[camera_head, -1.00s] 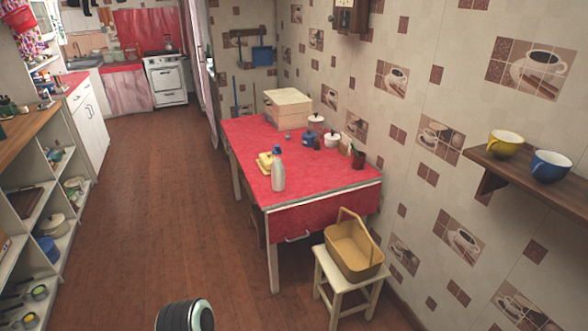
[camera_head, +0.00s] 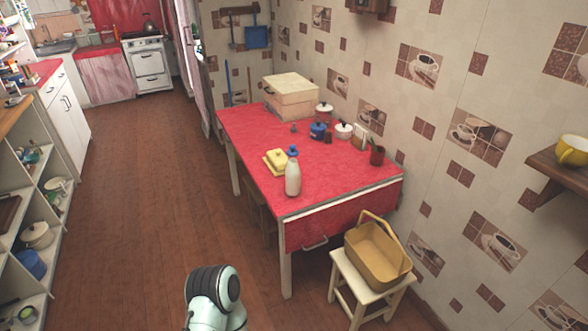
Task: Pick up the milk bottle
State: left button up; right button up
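The milk bottle (camera_head: 293,175) is pale with a blue cap. It stands upright on the red oilcloth table (camera_head: 240,122), close to the table's front left edge. A yellow butter dish (camera_head: 277,161) stands just behind it to the left. Part of my own arm shows at the bottom of the view, well short of the table. Neither gripper is in view, and nothing touches the bottle.
A basket (camera_head: 376,254) sits on a white stool (camera_head: 345,273) before the table's right end. A box (camera_head: 291,95), pots and a dark red cup (camera_head: 377,155) stand farther back on the table. Shelves (camera_head: 42,205) line the left. The wooden floor (camera_head: 150,200) between is clear.

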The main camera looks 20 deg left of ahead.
aim_at(292, 172)
jog(key=i+j, duration=0.15)
jog(key=j, duration=0.3)
jog(key=i+j+z, duration=0.1)
jog(key=j, duration=0.3)
jog(key=i+j, duration=0.15)
jog(key=j, duration=0.3)
jog(key=i+j+z, duration=0.1)
jog(key=j, duration=0.3)
jog(key=i+j, duration=0.15)
jog(key=j, duration=0.3)
